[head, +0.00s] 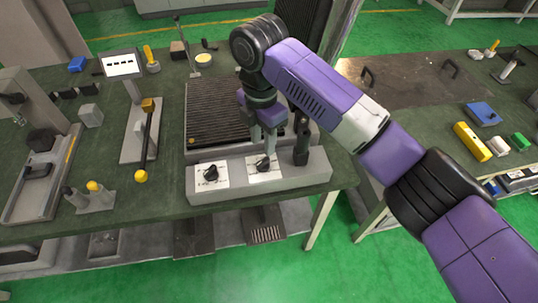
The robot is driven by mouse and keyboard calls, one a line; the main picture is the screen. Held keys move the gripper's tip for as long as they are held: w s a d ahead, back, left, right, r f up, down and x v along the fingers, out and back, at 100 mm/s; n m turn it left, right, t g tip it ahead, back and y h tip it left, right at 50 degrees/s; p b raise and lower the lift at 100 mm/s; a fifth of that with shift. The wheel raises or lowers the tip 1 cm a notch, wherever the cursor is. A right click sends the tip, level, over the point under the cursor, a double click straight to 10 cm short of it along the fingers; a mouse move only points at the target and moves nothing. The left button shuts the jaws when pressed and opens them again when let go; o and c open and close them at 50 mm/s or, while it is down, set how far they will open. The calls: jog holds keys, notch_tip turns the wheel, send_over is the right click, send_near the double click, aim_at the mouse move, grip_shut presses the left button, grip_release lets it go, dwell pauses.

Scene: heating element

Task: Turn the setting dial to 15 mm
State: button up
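The grey heating device (315,180) stands at the front edge of the green table, with a ribbed dark plate (212,110) behind its front panel. Two black dials sit on white scale plates on the panel: a left dial (211,173) and a right dial (263,164). The scale markings are too small to read, and I cannot tell which dial is the setting dial. My gripper (265,150) points down at the right dial, its fingertips at or just above the knob. Whether the fingers touch or grip it is unclear.
A dark upright lever (301,150) stands close to the right of my gripper. A stand with a white display (122,65) and a yellow-ended rod (141,176) are on the left. A second table (410,95) holds a yellow block (472,142) at right.

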aim_at(263, 161)
notch_tip(263, 161, down, 8)
jog(key=shift+r+p, duration=0.2)
jog(key=shift+p, duration=0.15)
jog(key=shift+c, duration=0.4)
grip_shut()
